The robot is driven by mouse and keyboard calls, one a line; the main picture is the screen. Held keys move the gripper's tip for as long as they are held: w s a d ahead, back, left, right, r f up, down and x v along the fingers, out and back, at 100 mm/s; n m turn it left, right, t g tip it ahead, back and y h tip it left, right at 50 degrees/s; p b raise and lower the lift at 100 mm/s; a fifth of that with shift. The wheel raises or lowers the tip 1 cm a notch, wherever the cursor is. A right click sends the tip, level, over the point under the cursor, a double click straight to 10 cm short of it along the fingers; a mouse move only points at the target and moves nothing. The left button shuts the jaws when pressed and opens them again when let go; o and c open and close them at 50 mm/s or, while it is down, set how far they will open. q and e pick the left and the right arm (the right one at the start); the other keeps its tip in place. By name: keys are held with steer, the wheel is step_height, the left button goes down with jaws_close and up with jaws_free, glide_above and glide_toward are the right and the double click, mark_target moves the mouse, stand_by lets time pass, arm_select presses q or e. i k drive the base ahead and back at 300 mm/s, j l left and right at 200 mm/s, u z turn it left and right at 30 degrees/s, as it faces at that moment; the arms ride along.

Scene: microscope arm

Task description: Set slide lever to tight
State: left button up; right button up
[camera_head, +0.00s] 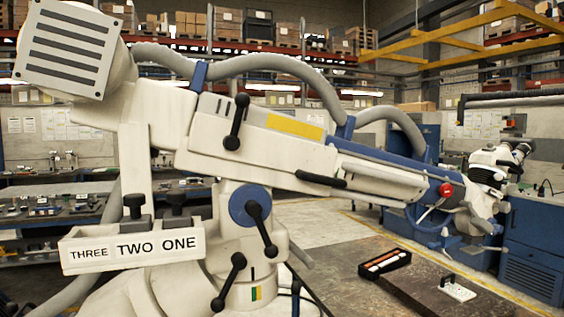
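A large white microscope arm (260,138) slants down from upper left to right. Several black levers sit on it. One upper lever (237,122) is on the arm's side, tilted slightly from vertical, left of a yellow strip (294,127). A second lever (262,229) crosses the blue round joint (250,206), slanting down to the right. A third lever (228,282) is on the column, left of a small green and orange mark (256,293). No lever carries a readable name, so I cannot tell which is the slide lever. Neither of my grippers is in view.
A white box marked THREE TWO ONE (133,246) with black knobs stands at lower left. A red knob (446,190) and a microscope head (495,165) are at the arm's right end. A black tray (384,263) and a small white item (457,289) lie at lower right.

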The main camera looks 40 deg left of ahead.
mark_target(231, 142)
steer(key=u, duration=1.25)
